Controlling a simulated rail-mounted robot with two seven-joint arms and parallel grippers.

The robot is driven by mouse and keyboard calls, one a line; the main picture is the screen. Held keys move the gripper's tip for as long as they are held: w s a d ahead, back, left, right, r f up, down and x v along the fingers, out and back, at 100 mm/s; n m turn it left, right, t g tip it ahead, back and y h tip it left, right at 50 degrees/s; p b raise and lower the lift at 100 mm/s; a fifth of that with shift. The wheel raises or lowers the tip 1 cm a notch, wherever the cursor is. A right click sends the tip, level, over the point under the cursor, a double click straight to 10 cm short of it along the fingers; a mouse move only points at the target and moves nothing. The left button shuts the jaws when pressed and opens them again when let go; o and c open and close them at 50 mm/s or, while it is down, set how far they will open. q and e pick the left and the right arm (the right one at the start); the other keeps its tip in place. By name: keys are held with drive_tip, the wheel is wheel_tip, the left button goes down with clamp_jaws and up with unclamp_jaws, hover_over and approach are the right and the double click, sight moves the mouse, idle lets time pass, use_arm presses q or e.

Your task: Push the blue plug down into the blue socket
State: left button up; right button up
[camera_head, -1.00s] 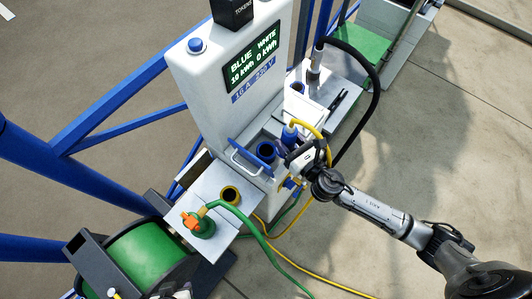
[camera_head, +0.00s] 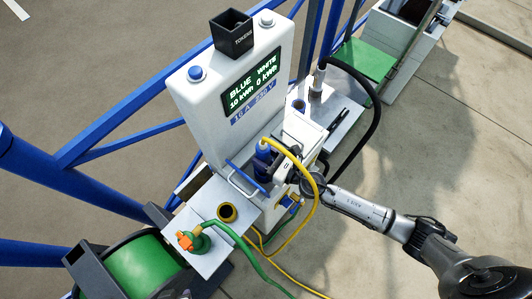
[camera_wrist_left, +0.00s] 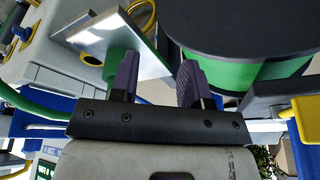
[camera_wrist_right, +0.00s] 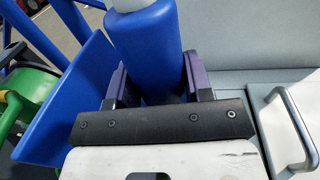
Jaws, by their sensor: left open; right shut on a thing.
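The blue plug (camera_head: 262,150), with a yellow cable (camera_head: 309,170) looping from its top, stands roughly upright at the front of the white pedestal. My right gripper (camera_head: 275,163) is shut on it. In the right wrist view the plug's blue body (camera_wrist_right: 151,55) fills the space between the fingers (camera_wrist_right: 158,90). The blue socket is hidden behind the plug and gripper, so I cannot tell how deep the plug sits. A blue flap (camera_wrist_right: 75,95) stands beside the plug. My left gripper (camera_wrist_left: 155,78) is open and empty, near a green drum.
The white pedestal (camera_head: 205,95) has a display and a tokens box (camera_head: 232,30). A metal handle (camera_head: 241,184) is close to the plug. A green hose drum (camera_head: 137,267) stands at lower left.

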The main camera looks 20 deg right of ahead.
sight(270, 165)
drive_tip(key=shift+f+b, duration=1.7)
drive_tip(key=shift+f, duration=0.4)
drive_tip(key=shift+f+b, duration=0.2)
drive_tip(key=shift+b, duration=0.1)
drive_tip(key=shift+f+b, duration=0.5)
drive_tip(key=o, duration=0.8)
drive_tip(key=shift+r, duration=0.1)
